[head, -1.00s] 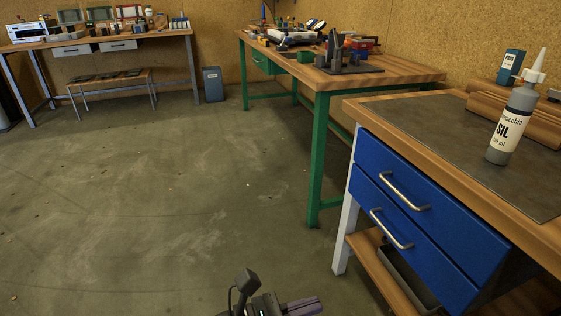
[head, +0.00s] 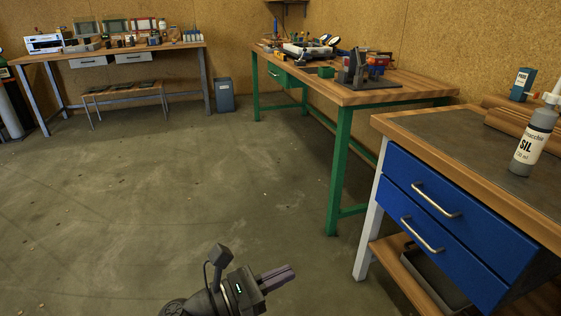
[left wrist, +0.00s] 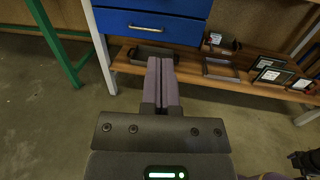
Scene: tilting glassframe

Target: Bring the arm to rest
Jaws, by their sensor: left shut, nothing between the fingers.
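My left gripper (head: 290,271) is low at the bottom middle of the head view, over the open floor and left of the blue-drawer bench. In the left wrist view my left gripper (left wrist: 161,62) shows its two purple-grey fingers pressed together with nothing between them. At the lower right corner of the left wrist view a dark mechanical part shows, too cut off to name. My right gripper cannot be made out in the head view.
The bench with blue drawers (head: 457,215) stands at the right, with a grey bottle (head: 533,142) on top. The concrete floor (head: 150,190) at left is clear.

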